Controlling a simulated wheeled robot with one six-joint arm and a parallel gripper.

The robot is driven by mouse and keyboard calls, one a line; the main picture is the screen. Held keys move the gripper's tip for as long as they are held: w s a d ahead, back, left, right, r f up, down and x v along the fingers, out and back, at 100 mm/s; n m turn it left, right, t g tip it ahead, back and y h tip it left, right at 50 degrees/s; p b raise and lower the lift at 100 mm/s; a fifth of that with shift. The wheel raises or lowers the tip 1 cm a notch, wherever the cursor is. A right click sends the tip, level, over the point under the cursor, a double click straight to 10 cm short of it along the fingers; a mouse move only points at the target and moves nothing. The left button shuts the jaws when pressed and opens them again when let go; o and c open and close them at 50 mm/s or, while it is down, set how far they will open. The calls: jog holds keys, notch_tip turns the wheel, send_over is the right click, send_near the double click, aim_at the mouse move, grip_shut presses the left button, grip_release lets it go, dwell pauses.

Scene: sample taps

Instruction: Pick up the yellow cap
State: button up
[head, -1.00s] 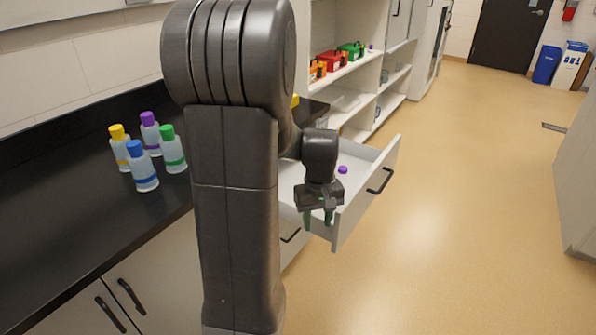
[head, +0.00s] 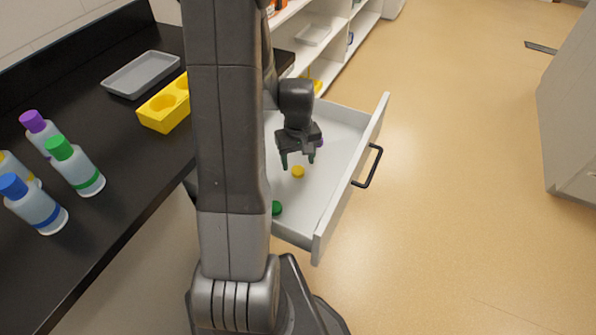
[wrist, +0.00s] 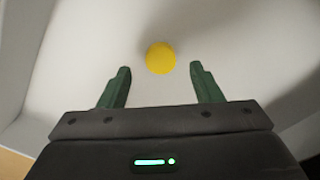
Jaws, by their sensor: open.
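The yellow cap (head: 298,171) lies on the floor of the open white drawer (head: 318,215). In the wrist view the yellow cap (wrist: 161,58) is round and lies just beyond the fingertips, centred between them. My gripper (head: 298,162) is open and empty, above the drawer floor close to the cap. Its two green fingers (wrist: 160,72) are spread apart in the wrist view and do not touch the cap. A green cap (head: 277,208) lies nearer in the drawer. A purple cap (head: 320,143) is partly hidden behind my gripper.
The drawer's front panel with a black handle (head: 369,166) stands to the right of my gripper. Several bottles with coloured caps (head: 75,165), a yellow holed block (head: 163,112) and a grey tray (head: 141,74) are on the black counter at left.

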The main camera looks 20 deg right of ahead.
aim_at(298, 170)
jog(key=shift+s+f, duration=0.1)
jog(key=shift+f, duration=1.4)
jog(key=c, duration=1.1)
jog(key=shift+o, duration=0.2)
